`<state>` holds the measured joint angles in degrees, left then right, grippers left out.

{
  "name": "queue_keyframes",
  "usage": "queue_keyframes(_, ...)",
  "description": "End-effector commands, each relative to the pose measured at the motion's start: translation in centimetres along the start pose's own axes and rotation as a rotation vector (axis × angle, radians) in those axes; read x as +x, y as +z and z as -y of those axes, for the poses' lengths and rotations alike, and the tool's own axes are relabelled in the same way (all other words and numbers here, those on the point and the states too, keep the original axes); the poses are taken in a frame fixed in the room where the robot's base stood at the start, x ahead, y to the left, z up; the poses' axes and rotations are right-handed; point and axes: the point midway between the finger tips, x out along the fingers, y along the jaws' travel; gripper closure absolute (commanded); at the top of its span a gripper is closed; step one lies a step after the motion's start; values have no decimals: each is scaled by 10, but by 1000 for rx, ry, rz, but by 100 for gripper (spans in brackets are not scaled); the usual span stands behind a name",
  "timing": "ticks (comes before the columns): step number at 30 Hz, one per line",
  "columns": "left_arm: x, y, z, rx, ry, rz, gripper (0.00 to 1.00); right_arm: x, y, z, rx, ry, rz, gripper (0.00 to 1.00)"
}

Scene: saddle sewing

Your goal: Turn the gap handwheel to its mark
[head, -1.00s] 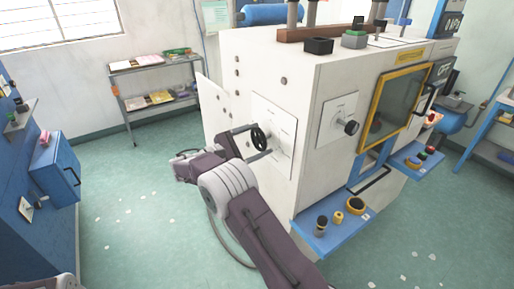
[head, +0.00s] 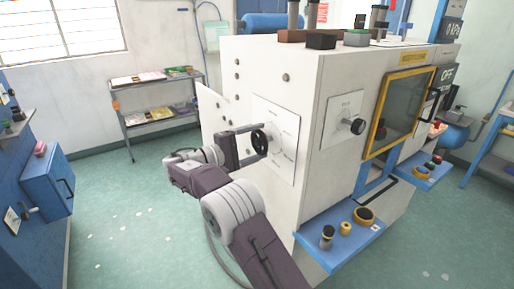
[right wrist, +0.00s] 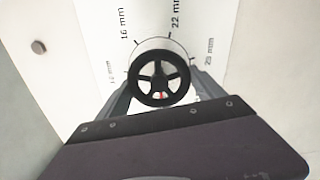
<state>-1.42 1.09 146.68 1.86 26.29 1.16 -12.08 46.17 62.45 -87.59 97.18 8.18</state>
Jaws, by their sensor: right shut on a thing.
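The gap handwheel is a black spoked wheel (head: 259,141) on the left face of the white machine. It also shows in the right wrist view (right wrist: 158,80), in front of a pale round hub. Behind it is a white scale plate (head: 284,128) with millimetre labels, among them 16 mm and 22 mm. A small red mark shows between the lower spokes in the wrist view. My right gripper (head: 263,140) is shut on the handwheel, one finger on each side of it. The wheel's pointer against the scale is not clear. My left gripper is not in view.
The white machine (head: 300,80) fills the centre. A second knob (head: 353,126) sits on its front face, above a blue control shelf (head: 345,248). A blue cabinet (head: 48,183) stands at left and a shelf rack (head: 155,110) at the back.

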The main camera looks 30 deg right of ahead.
Motion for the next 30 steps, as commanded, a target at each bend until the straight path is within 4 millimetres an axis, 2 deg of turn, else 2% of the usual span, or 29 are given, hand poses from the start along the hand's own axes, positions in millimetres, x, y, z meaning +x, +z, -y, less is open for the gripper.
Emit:
queue_keyframes(19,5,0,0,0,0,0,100,0,0,1,44,-3,1,62)
queue_keyframes(20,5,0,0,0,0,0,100,0,0,1,44,-3,1,16)
queue_keyframes(21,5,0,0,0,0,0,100,0,0,1,44,-3,1,5)
queue_keyframes(22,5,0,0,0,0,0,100,0,0,1,44,-3,1,0)
queue_keyframes(30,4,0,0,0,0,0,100,-4,0,0,43,-1,0,0)
